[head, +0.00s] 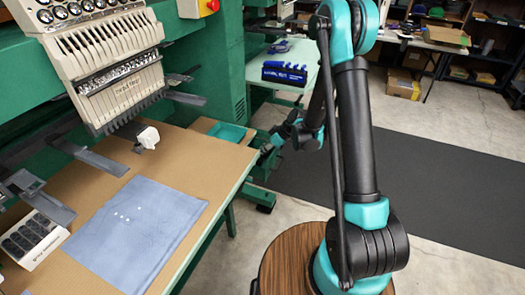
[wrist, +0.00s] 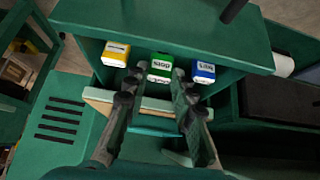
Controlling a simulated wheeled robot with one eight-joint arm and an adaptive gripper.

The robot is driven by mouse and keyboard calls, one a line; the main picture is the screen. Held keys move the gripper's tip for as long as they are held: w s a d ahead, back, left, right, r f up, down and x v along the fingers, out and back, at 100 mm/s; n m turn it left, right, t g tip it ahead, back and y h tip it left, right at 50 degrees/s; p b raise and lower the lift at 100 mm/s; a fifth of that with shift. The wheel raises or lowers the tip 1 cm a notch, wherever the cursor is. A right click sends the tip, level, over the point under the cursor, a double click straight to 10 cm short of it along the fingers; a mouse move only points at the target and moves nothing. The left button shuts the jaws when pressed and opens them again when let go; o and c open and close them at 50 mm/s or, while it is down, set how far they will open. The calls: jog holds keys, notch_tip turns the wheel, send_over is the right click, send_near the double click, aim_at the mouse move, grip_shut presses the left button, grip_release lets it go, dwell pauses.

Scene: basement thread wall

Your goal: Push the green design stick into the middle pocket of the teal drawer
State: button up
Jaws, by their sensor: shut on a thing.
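The green design stick (wrist: 160,68) is in the wrist view, between a yellow stick (wrist: 116,54) on the left and a blue stick (wrist: 204,72) on the right. My gripper (wrist: 159,80) has its dark fingers on either side of the green stick, shut on it. The green stick's lower part is hidden between the fingers. A teal surface (wrist: 155,127), perhaps the drawer, shows below them; I cannot make out its pockets. In the head view, my gripper (head: 274,143) is beside the table's far right corner, near a small teal tray (head: 228,131).
The embroidery machine head (head: 100,65) stands over a tan table (head: 185,160) with a blue cloth (head: 138,225). A blue rack (head: 284,72) sits on a farther bench. Dark floor matting (head: 440,180) lies clear on the right.

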jog(key=shift+f, duration=0.6)
jog(key=o, duration=1)
jog(key=shift+o, duration=0.2)
jog(key=shift+r, duration=0.1)
jog(key=v, duration=1.2)
jog(key=s+d+r+m+h, duration=0.2)
jog(key=s+d+m, duration=0.5)
jog(key=s, duration=0.5)
jog(key=s+d+r+m+t+h, duration=0.1)
jog(key=s+d+m+h, duration=0.4)
jog(key=s+d, duration=0.5)
jog(key=shift+s+d+r+m+t, duration=0.2)
jog(key=shift+s+r+m+t, duration=0.15)
jog(key=shift+s+m, duration=0.7)
